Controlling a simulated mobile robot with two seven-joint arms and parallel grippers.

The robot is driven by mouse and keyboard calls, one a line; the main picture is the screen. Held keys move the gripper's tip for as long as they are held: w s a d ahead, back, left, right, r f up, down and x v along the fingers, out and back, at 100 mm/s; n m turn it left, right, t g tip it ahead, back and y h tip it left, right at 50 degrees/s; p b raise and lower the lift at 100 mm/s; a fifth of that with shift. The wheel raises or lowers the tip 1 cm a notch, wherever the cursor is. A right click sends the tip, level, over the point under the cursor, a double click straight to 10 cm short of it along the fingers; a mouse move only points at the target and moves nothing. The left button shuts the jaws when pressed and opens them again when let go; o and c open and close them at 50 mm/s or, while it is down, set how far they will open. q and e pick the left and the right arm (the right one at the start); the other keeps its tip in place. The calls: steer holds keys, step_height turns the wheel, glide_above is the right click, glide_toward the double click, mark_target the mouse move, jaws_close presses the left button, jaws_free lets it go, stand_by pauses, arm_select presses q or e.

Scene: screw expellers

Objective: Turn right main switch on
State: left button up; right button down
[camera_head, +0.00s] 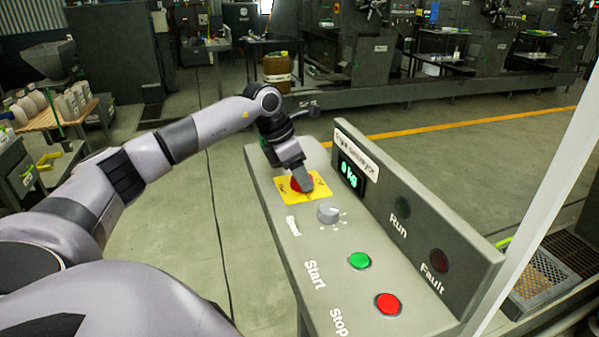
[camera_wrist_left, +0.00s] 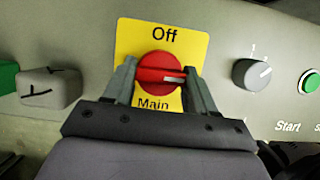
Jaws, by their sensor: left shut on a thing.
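The main switch is a round red knob (camera_wrist_left: 158,74) on a yellow plate (camera_wrist_left: 193,44) marked "Off" above and "Main" below. A light mark on the knob points right in the left wrist view. In the head view the red knob (camera_head: 297,185) is partly covered by my gripper, on the yellow plate (camera_head: 284,187) at the far end of the grey control panel (camera_head: 338,250). My left gripper (camera_wrist_left: 161,82) is shut on the knob, one finger on each side; it also shows in the head view (camera_head: 301,186). My right gripper is not in view.
Along the panel are a grey speed knob (camera_head: 328,212), a green start button (camera_head: 360,260) and a red stop button (camera_head: 388,303). A raised back wall carries a lit display (camera_head: 349,175) reading "0 kg" and dark Run (camera_head: 403,209) and Fault (camera_head: 438,260) lamps.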

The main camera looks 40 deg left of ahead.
mark_target(288, 189)
arm_select(q)
steer(key=shift+s+f, duration=0.15)
steer(key=shift+f, duration=0.15)
steer(key=o, duration=1)
steer(key=shift+r, duration=0.1)
steer(key=shift+r, duration=0.1)
steer(key=shift+r, duration=0.3)
steer(key=v, duration=0.6)
steer(key=shift+s+a+r, duration=0.1)
steer(key=shift+r, duration=0.05)
